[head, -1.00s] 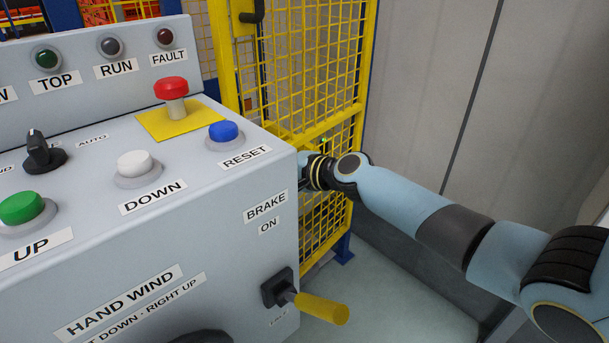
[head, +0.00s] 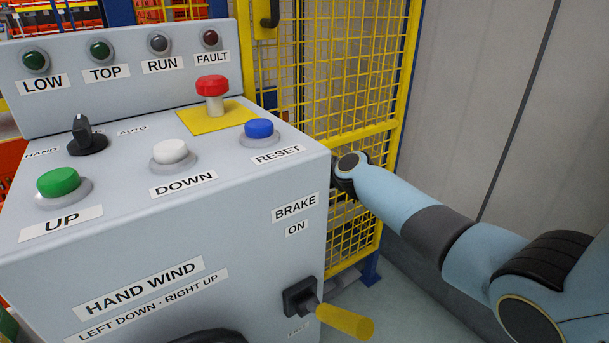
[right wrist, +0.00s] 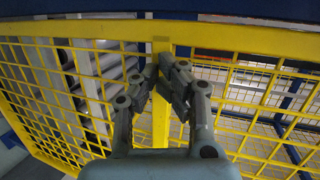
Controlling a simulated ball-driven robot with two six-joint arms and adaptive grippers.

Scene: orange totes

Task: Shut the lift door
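The yellow mesh gate (head: 345,70), which looks like the lift door, stands behind the grey control console. A black handle (head: 268,14) is on its yellow frame at the upper left. I cannot tell whether the gate is open or shut. My right arm reaches in from the right, and its gripper is hidden behind the console's right edge in the head view. In the right wrist view my right gripper (right wrist: 160,72) has its fingertips together in front of a yellow upright bar (right wrist: 161,125) of the mesh. Whether they touch it is unclear. My left gripper is not in view.
The control console (head: 150,240) fills the left, with a red mushroom button (head: 212,86), other buttons and lamps. A grey wall (head: 480,80) stands at the right. Some floor (head: 410,285) is clear.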

